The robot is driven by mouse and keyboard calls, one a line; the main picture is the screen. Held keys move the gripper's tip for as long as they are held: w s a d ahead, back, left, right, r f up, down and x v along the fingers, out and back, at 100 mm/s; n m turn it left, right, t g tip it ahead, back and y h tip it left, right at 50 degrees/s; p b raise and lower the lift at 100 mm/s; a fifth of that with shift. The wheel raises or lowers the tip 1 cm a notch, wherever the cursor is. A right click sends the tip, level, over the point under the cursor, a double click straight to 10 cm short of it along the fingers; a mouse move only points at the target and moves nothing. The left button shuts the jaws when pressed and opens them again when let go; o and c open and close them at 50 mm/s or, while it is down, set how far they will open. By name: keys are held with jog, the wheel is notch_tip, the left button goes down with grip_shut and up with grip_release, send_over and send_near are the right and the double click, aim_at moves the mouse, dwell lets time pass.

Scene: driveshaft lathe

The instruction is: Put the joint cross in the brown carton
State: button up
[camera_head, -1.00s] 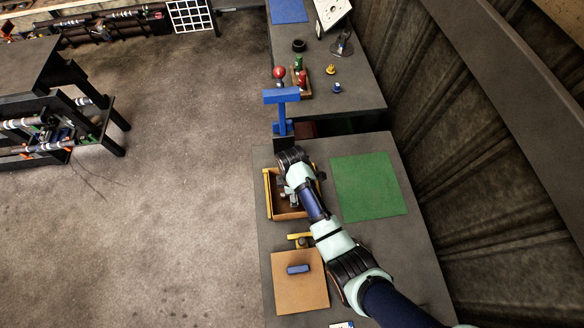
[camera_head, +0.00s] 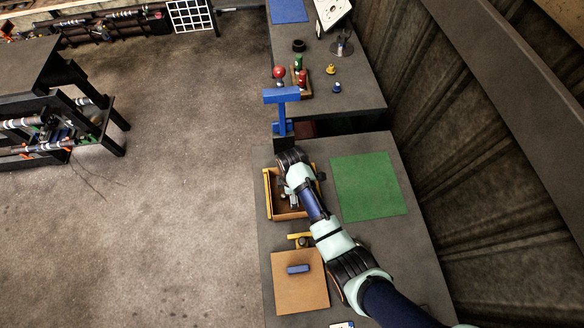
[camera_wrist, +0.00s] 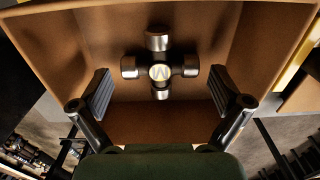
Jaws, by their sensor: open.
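The joint cross (camera_wrist: 160,68) is a metal cross with bright round ends and a yellow-marked centre. In the wrist view it lies inside the brown carton (camera_wrist: 168,132), whose walls rise around it. My gripper (camera_wrist: 160,92) is open, with one dark finger on each side of the cross and a gap between each finger and the cross. In the head view the carton (camera_head: 271,208) stands on the near table and my arm reaches over it. The cross is not clear there, as my wrist covers part of the carton.
A blue press-like stand (camera_head: 281,97) is just behind the carton. A green mat (camera_head: 369,186) lies to the right, with bare table around it. A tan board (camera_head: 300,291) with a blue block (camera_head: 298,269) lies in front. Yellow pieces sit beside the carton.

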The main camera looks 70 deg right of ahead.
notch_tip(320, 180, up, 11)
jog(key=p, duration=0.1)
jog(key=shift+r+p, duration=0.15)
jog(key=shift+p, duration=0.15)
jog(key=w+a+r+m+t+h, duration=0.1)
jog(key=w+a+r+t, duration=0.3)
jog(key=w+a+r, duration=0.4)
jog(key=w+a+r+m+t+h, duration=0.1)
jog(key=w+a+r+m+t, duration=0.15)
jog(key=w+a+r, duration=0.65)
jog(key=s+a+r+t+y, duration=0.1)
jog(key=a+r+t, duration=0.2)
jog(key=a, duration=0.5)
jog(key=s+a+r+m+t+y, duration=0.1)
jog(key=a+r+t, duration=0.2)
jog(key=a+r, duration=0.3)
jog(key=a, duration=0.3)
jog(key=shift+s+r, duration=0.2)
jog(key=shift+s, duration=0.2)
